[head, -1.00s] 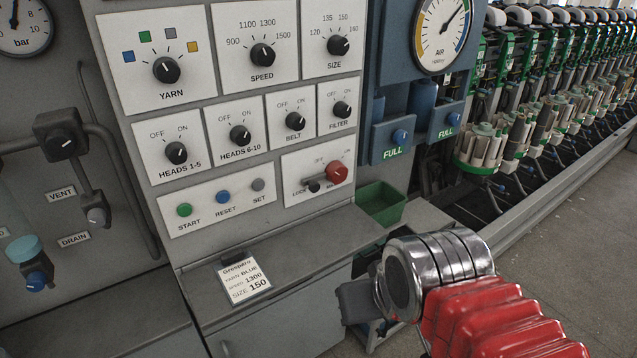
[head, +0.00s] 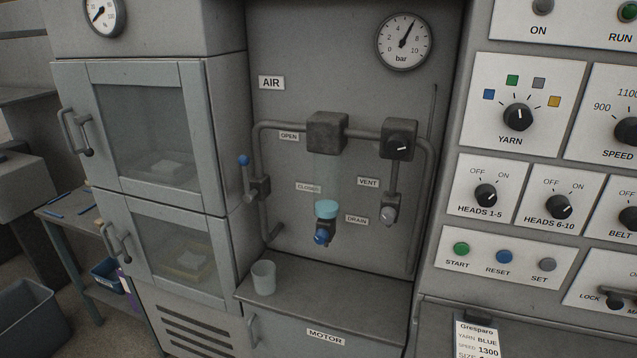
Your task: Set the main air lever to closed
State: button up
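The air lever (head: 246,175) stands at the left of the air panel (head: 345,75) in the head view. It is a grey handle with a blue ball at its top, pointing up from a dark valve body (head: 260,189) on the pipe. The OPEN label (head: 289,136) is up and to the right of the blue ball. The CLOSED label (head: 308,187) is lower, right of the valve body. The bar gauge (head: 404,42) above has its needle up and slightly right. My gripper is not in view.
A clear cup (head: 263,278) stands on the ledge below the lever. Cabinet doors with protruding handles (head: 77,132) are at left. A filter bowl with a blue drain knob (head: 321,238) hangs right of the lever. The knob panel (head: 517,140) is at right.

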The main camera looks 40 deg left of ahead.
aim_at(244, 161)
jog(key=u, duration=2.1)
jog(key=k, duration=0.65)
jog(key=i, duration=0.95)
jog(key=u, duration=0.25)
